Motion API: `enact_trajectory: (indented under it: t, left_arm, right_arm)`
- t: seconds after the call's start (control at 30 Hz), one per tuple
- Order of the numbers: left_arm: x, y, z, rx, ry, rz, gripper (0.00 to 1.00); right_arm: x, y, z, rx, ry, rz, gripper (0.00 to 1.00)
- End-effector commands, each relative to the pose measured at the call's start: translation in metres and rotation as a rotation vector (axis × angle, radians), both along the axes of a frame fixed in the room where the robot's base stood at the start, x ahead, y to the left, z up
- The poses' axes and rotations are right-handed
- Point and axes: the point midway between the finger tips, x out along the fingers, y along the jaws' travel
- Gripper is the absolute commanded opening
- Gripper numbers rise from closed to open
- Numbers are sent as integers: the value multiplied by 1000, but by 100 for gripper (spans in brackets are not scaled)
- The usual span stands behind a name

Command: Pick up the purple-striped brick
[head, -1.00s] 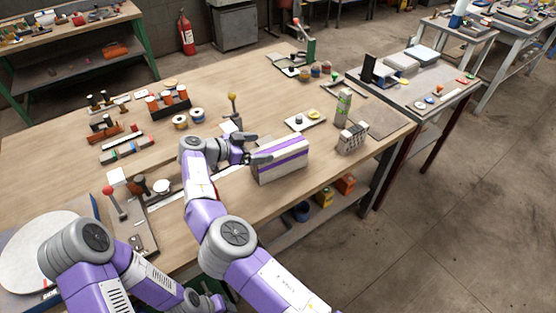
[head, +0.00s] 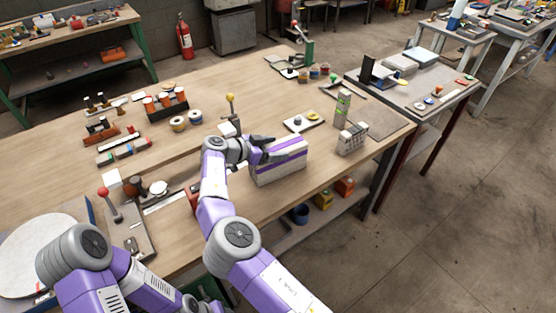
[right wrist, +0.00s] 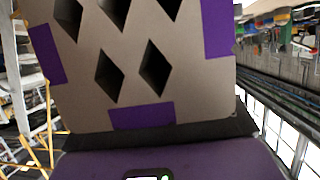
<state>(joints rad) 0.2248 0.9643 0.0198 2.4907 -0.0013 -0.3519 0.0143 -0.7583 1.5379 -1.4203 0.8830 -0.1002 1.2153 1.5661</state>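The purple-striped brick (head: 285,172) stands on the wooden table near its front edge, pale with purple bands. My right gripper (head: 267,148) is at the brick's left end, its dark fingers apart, one toward the near side and one toward the far side. I cannot tell whether they touch the brick. In the right wrist view the brick's grey face (right wrist: 130,85) with diamond-shaped holes and purple patches fills the middle, very close to the gripper's dark edge. The fingertips are hidden there. My left arm is at the lower left; its gripper is not seen.
Behind the brick lies a white plate (head: 299,127) with small parts. To the right stand a grey holed block (head: 352,139) and a green-and-grey upright block (head: 342,108). A yellow-knobbed lever (head: 230,99) rises behind my right wrist. A red-knobbed lever (head: 103,192) stands at the left.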

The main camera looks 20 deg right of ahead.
Motion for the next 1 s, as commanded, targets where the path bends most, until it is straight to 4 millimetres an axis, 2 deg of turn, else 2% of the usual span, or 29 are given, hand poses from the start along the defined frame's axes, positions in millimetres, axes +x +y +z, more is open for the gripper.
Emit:
enact_trajectory:
  t: [0.03,0.07,0.47,0.77,0.87,1.0]
  left_arm:
    - [0,0,0,0,0,0,43]
    - [0,0,0,0,0,0,43]
    - [0,0,0,0,0,0,43]
    - [0,0,1,0,0,0,43]
    - [0,0,3,0,0,0,43]
    - [0,0,10,0,0,0,43]
  right_arm:
    - [0,0,0,0,0,0,66]
    - [0,0,0,0,0,0,62]
    - [0,0,0,1,1,-1,0]
    - [0,0,4,-3,-4,1,0]
    - [0,0,13,-2,-5,0,0]
    - [0,0,38,-2,-7,0,0]
